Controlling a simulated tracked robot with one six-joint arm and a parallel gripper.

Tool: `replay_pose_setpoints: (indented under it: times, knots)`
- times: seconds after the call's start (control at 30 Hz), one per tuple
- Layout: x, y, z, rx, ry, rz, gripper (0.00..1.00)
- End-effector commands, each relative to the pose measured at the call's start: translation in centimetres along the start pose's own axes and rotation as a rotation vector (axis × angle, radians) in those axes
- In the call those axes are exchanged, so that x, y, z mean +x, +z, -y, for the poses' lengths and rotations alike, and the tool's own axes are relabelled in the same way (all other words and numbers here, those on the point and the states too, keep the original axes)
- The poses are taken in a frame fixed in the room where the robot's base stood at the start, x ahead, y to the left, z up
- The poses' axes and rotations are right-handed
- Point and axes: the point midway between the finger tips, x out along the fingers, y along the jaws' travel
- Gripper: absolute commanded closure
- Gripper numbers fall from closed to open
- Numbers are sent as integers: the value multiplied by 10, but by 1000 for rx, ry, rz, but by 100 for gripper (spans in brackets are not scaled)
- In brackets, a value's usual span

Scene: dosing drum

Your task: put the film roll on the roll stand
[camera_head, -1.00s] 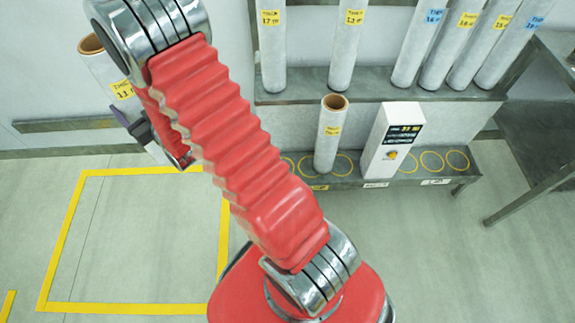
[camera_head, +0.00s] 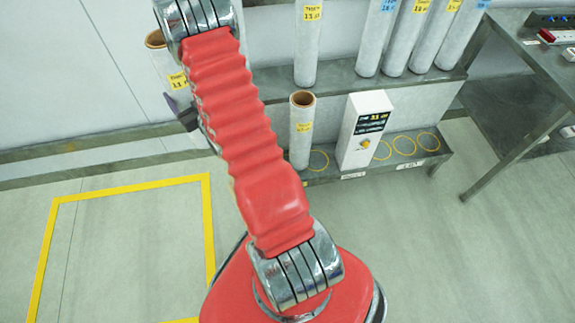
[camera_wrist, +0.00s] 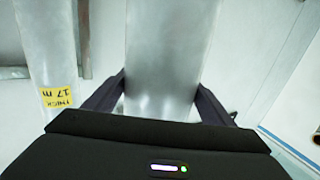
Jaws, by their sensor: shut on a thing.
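The film roll in my gripper is a pale grey tube with a brown open top and a yellow label reading about 11 m (camera_head: 160,58). It stands roughly upright left of my arm, partly hidden by it. My gripper (camera_head: 186,112) is mostly hidden behind my arm. In the wrist view my gripper (camera_wrist: 160,95) is shut on the roll (camera_wrist: 168,50), a finger on each side. The roll stand (camera_head: 395,163) is a low grey bench with yellow circles on top, to the right. Another roll with a yellow label (camera_head: 302,135) stands on its left part.
A white box with a display (camera_head: 365,130) stands on the roll stand between the circles. Several labelled rolls stand on the shelf (camera_head: 350,85) above. A grey table (camera_head: 525,60) is at the right. The floor has a yellow outline (camera_head: 130,188).

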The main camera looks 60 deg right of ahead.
Motion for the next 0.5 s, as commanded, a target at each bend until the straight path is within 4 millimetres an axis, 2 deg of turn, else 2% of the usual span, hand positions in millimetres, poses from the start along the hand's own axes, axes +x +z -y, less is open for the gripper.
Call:
replay_pose_setpoints:
  times: [0.03, 0.1, 0.5]
  knots:
    - [-2, 2, -16, 0, 19, -6, 86]
    - [-5, 7, -33, 0, 41, -5, 86]
    - [-36, 36, -130, 6, 162, -2, 86]
